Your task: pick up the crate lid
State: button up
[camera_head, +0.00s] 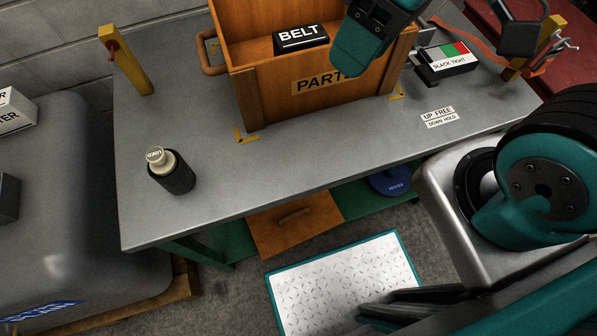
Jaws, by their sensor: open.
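A brown wooden panel with a handle (295,225), which looks like the crate lid, rests low under the front of the workbench (230,180). The bench edge hides its rear part. The open wooden crate marked PARTS (275,100) stands on the bench with a black BELT box (300,37) at its opening.
A dark bottle with a pale cap (172,172) stands at the bench's front left. A yellow post (125,60) is behind it. A SLACK/TIGHT box (445,62) sits right of the crate. A metal tread plate (340,283) lies on the floor; a blue disc (390,182) is under the bench.

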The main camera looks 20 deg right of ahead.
aim_at(275, 230)
jog(key=z, duration=0.95)
jog(key=k, duration=0.65)
jog(key=z, duration=0.05)
